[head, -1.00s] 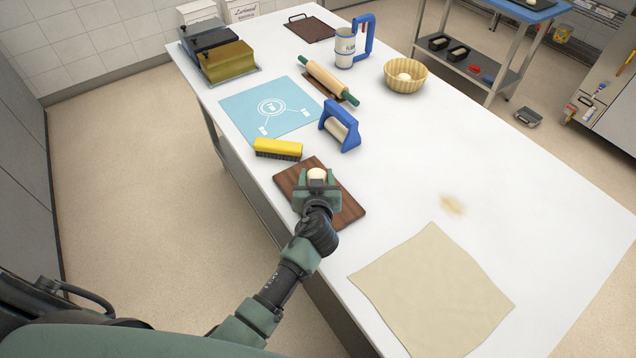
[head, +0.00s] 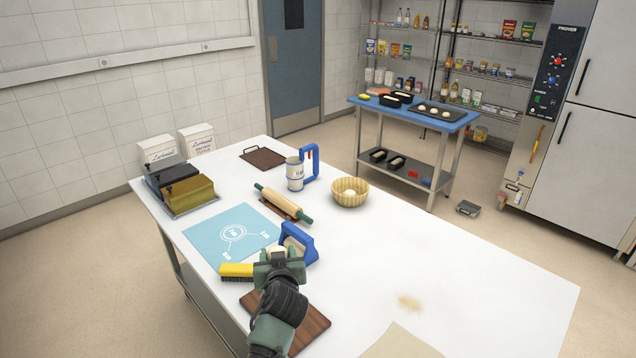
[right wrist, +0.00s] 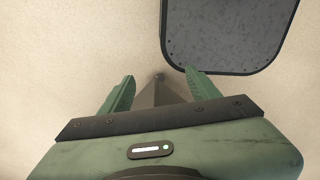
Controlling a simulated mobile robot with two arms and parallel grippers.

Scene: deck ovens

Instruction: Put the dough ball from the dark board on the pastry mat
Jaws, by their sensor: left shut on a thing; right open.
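The board's visible part is bare. The light-blue pastry mat (head: 213,238), with white printing, lies flat beyond and left of the gripper and looks empty. My right gripper (right wrist: 160,84) is open and empty in the right wrist view, above a plain beige surface.
A yellow brush (head: 237,270) and a blue-handled roller (head: 299,243) stand close around the left gripper. A beige cloth (head: 402,343) lies at front right. The table's right side is mostly clear.

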